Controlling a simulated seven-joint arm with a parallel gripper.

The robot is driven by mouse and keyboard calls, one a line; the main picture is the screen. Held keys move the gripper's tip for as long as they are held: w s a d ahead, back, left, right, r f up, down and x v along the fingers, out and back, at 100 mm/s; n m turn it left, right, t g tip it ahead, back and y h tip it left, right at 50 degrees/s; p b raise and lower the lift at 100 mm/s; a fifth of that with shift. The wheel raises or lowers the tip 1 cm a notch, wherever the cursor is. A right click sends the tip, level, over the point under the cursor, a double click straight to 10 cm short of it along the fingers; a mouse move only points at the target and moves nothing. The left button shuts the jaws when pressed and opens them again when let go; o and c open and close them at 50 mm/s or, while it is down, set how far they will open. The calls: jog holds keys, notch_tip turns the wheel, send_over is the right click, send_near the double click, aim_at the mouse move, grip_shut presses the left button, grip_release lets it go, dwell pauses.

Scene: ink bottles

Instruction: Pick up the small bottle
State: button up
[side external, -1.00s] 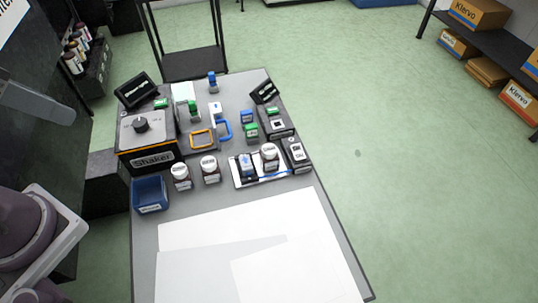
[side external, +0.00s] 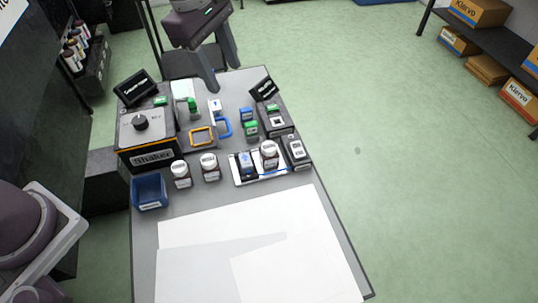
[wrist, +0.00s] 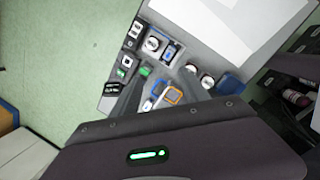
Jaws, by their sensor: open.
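My gripper (side external: 223,78) is open over the far edge of the table, its fingers pointing down. Two white-capped dark bottles (side external: 181,175) (side external: 210,167) stand upright on the table, well nearer the camera than my gripper. Another white-capped bottle (side external: 269,154) stands on a white tray (side external: 238,182) beside a blue-and-white item (side external: 246,162). A smaller green-topped item (side external: 193,107) stands farther back. I cannot tell which is the small bottle.
The shaker (side external: 150,138) and a blue bin (side external: 150,192) are on the left. Orange (side external: 202,137) and blue (side external: 224,128) frames lie mid-table, with small blue and green blocks and dark devices (side external: 296,153) on the right. White sheets (side external: 290,270) cover the clear near end.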

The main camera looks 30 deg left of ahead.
jog(key=w+d+f+n, duration=0.3)
jog(key=w+f, duration=0.1)
jog(key=f, duration=0.4)
jog(key=n+g+y, duration=0.1)
jog(key=n, duration=0.4)
send_over(269, 154)
jog(key=w+a, duration=0.1)
jog(key=w, duration=0.1)
notch_tip(269, 154, down, 10)
jog(key=shift+s+a+r, duration=0.1)
jog(key=shift+a, duration=0.05)
jog(key=f, duration=0.2)
jog(key=d+f+n, duration=0.1)
jog(key=shift+f+g+y, duration=0.3)
jog(key=shift+f+y, duration=0.05)
jog(key=shift+y, duration=0.05)
jog(key=f, duration=0.7)
jog(key=shift+a, duration=0.3)
jog(key=shift+r, duration=0.1)
grip_shut()
